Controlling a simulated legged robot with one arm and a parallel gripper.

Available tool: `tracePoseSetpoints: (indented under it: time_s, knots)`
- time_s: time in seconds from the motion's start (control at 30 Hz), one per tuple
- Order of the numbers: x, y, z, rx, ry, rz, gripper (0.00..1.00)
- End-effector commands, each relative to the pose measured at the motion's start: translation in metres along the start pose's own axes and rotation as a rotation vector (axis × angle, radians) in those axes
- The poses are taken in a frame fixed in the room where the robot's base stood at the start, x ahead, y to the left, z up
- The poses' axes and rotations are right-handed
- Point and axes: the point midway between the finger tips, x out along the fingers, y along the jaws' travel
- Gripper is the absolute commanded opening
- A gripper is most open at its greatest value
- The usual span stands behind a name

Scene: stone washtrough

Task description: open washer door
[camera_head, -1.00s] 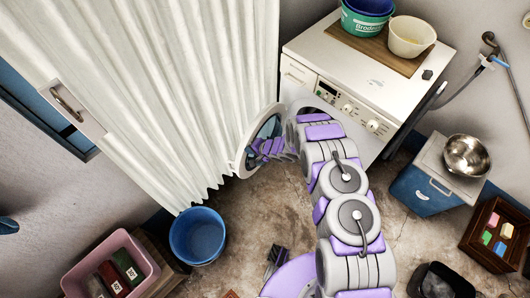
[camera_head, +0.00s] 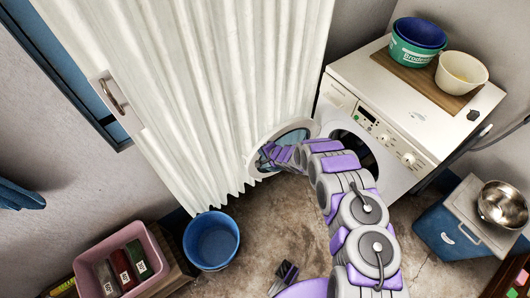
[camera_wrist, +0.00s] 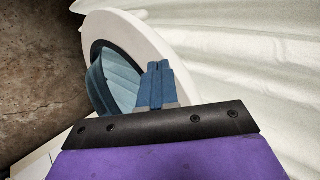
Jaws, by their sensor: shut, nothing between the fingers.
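The white washer (camera_head: 385,110) stands at the back right with its dark round opening (camera_head: 368,157) partly visible behind my arm. Its round door, a white ring (camera_head: 252,168) with bluish glass (camera_head: 293,136), stands swung open to the left, beside the curtain. My gripper (camera_head: 264,158) is at the door's inner side, small and partly hidden by my arm links. In the wrist view, the shut blue fingers (camera_wrist: 158,82) overlap the door's white ring (camera_wrist: 150,38) and glass bowl (camera_wrist: 118,80), with nothing between them. I cannot tell whether they touch the door.
A pale pleated curtain (camera_head: 210,80) hangs close behind the door. Basins sit on the washer top.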

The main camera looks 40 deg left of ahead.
Motion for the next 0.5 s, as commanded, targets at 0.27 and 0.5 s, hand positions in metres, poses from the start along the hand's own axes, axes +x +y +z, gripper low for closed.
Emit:
tracePoseSetpoints:
  time_s: [0.27,0.5]
  knots:
    - [-0.006,0.004,-0.001,0.002,0.000,0.000,0.00]
    - [-0.034,0.022,0.000,0.001,0.000,0.003,0.00]
